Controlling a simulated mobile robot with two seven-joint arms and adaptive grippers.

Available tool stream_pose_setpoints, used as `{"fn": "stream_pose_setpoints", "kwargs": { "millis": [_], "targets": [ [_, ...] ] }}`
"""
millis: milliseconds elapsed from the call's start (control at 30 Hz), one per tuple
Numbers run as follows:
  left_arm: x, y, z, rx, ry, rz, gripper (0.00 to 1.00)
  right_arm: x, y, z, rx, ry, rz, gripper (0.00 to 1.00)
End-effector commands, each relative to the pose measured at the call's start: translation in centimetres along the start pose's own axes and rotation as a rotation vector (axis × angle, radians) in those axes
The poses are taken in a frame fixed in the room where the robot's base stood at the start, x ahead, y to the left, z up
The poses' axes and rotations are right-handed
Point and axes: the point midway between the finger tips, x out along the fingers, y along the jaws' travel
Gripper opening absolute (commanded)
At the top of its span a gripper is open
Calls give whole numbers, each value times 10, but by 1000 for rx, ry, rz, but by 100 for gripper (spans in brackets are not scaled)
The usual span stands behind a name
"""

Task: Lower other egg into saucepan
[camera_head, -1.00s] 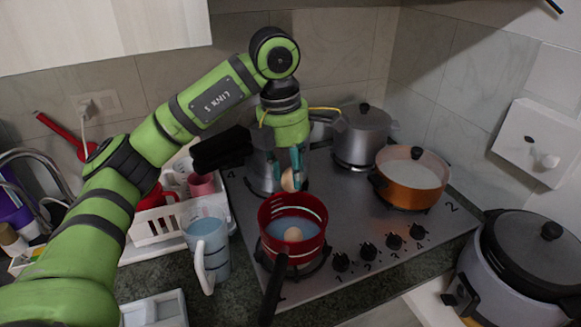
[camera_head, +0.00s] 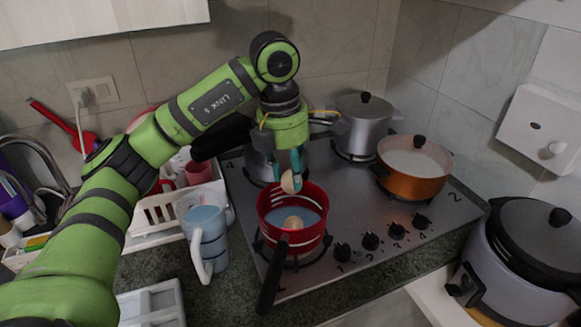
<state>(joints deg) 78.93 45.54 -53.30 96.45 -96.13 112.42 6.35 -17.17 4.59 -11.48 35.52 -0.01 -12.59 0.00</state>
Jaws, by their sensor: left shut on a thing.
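The red saucepan (camera_head: 268,226) stands on the front left burner, its dark handle pointing toward the front. It holds bluish water, and one brown egg (camera_head: 293,223) lies in it. My left gripper (camera_head: 291,178) points down and is shut on the other egg (camera_head: 289,183). That egg is at about the height of the pan's far rim in the picture, over or just behind it; I cannot tell whether it touches the rim. The fingers partly cover the egg. My right gripper is not in view.
Another pot is partly hidden behind my left gripper. A blue measuring jug (camera_head: 206,238) stands left of the saucepan. A rice cooker (camera_head: 515,262) is at right.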

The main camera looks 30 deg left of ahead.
Motion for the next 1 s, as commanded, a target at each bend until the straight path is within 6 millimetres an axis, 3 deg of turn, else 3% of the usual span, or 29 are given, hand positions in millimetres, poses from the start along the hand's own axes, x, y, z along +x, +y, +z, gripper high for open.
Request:
{"fn": "stream_pose_setpoints", "kwargs": {
  "millis": [1000],
  "targets": [
    [53,0,-6,-1,0,1,6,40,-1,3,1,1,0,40]
  ]
}}
